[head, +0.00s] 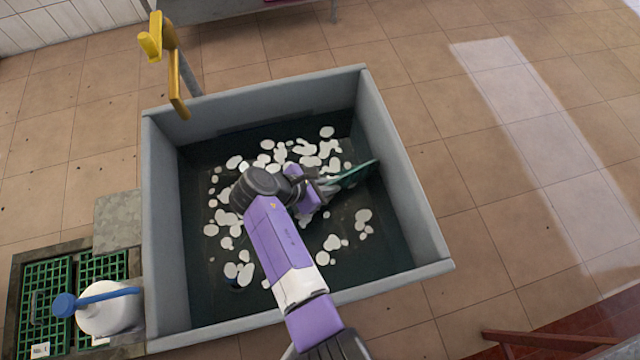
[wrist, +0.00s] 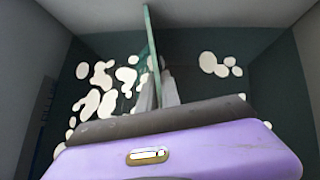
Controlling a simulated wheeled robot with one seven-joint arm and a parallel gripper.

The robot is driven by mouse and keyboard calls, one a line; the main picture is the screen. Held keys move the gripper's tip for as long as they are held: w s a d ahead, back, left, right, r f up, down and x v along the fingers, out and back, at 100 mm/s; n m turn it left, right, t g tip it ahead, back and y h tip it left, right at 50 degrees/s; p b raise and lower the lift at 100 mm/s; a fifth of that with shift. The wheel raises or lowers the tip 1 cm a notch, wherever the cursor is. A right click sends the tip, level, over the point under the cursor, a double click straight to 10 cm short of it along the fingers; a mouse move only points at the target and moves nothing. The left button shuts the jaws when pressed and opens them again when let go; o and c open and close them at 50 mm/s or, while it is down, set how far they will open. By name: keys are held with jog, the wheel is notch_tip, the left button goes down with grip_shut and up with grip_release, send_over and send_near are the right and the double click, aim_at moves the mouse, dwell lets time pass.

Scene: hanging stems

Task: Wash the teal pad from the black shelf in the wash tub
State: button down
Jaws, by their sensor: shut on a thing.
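The grey wash tub (head: 403,205) holds dark water with white foam patches on it. My arm reaches down into the tub, and my gripper (head: 328,184) is low inside it, near the middle right. My gripper is shut on the teal pad (head: 356,173), which sticks out to the right towards the tub's right wall. In the wrist view the teal pad (wrist: 152,60) shows nearly edge-on, as a thin upright strip at my gripper's fingers (wrist: 160,92). I cannot tell how much of the pad is under the water. The black shelf is not in view.
A yellow tap (head: 172,60) stands over the tub's back left edge. Tiled floor to the right is clear. A table edge shows at the top.

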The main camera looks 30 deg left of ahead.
aim_at(335, 181)
jog(key=shift+s+a+b, duration=0.25)
jog(key=shift+s+a, duration=0.9)
jog(key=shift+s, duration=0.2)
jog(key=shift+s+a+b, duration=0.2)
jog(key=shift+s+a, duration=0.9)
jog(key=shift+s, duration=0.2)
jog(key=w+d+p, duration=0.1)
jog(key=w+d, duration=0.1)
jog(key=w+d+p, duration=0.1)
jog(key=w, duration=0.1)
jog(key=shift+w+d, duration=0.15)
jog(key=shift+d, duration=0.2)
jog(key=shift+w+d+p, duration=0.4)
jog(key=shift+w+d, duration=0.05)
jog(key=shift+w, duration=0.05)
notch_tip(335, 181, up, 4)
jog(key=p, duration=0.3)
jog(key=shift+f, duration=0.25)
notch_tip(335, 181, up, 2)
jog(key=shift+r+p, duration=0.25)
jog(key=shift+p, duration=0.55)
notch_tip(335, 181, up, 30)
jog(key=shift+r, duration=0.15)
